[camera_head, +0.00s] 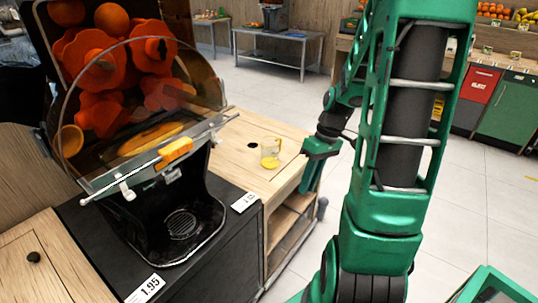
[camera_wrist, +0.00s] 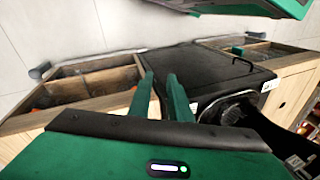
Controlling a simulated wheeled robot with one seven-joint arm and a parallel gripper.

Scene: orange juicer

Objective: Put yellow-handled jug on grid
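The yellow-handled jug (camera_head: 268,149) is a small clear jug with yellow parts. It stands on the wooden counter (camera_head: 240,165) to the right of the juicer in the head view. The grid (camera_head: 182,222) is a dark round grate in the juicer's black base. My gripper (camera_head: 311,182) is to the right of the jug, apart from it, beside the counter's right edge. In the wrist view my gripper (camera_wrist: 161,76) has two green fingers with a narrow gap between them and nothing held. I cannot make out the jug in the wrist view.
The juicer (camera_head: 140,110) has a clear cover over orange parts and stands on a black cabinet (camera_head: 225,245). Open shelves (camera_head: 290,220) are under the counter's right side.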

